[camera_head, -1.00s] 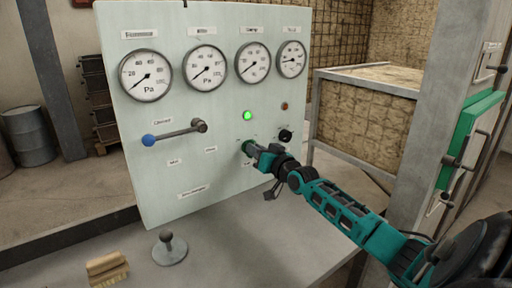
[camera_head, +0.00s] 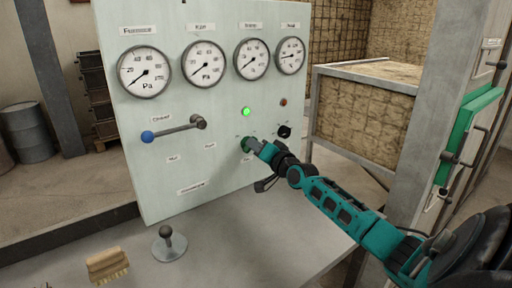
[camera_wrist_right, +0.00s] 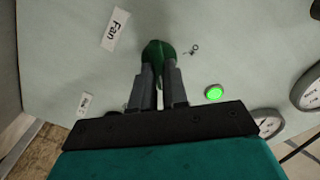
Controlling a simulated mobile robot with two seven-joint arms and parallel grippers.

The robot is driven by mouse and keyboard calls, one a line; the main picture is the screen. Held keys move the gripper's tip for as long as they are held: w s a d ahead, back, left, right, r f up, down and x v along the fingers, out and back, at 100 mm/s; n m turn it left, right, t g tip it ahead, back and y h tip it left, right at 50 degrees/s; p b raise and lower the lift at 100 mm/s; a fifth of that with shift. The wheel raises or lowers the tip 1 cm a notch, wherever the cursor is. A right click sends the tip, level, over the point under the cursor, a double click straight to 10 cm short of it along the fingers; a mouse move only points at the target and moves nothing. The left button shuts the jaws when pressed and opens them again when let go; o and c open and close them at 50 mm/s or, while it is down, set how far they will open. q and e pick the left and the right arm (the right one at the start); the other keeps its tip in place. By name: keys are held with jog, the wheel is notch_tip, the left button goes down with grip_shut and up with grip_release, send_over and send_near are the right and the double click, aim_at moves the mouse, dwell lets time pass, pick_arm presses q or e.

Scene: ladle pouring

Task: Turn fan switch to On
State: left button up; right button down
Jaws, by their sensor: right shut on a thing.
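The fan switch is a green knob (camera_head: 245,144) on the lower right of the pale control panel (camera_head: 160,200). The knob also shows in the right wrist view (camera_wrist_right: 158,48), close to the "Fan" label (camera_wrist_right: 115,29). My right gripper (camera_head: 254,146) is shut on the knob, with a grey finger on each side of it in the wrist view (camera_wrist_right: 158,75). The fingers hide part of the knob, so its exact setting is hard to read. A green light (camera_head: 246,111) glows above the knob. My left gripper is not in view.
A black knob (camera_head: 284,131) sits right of the green one, below a dim red lamp (camera_head: 283,102). A blue-tipped lever (camera_head: 175,131) and several gauges are on the panel. A brush (camera_head: 107,266) and a small joystick (camera_head: 168,245) are on the table in front.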

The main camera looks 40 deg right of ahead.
jog(key=c, duration=1.1)
grip_release()
jog(key=shift+c, duration=0.2)
jog(key=shift+s, duration=0.1)
jog(key=s+a+p, duration=0.1)
jog(key=s+p, duration=0.1)
jog(key=s, duration=1)
jog(key=shift+s+a, duration=0.25)
jog(key=shift+s, duration=0.05)
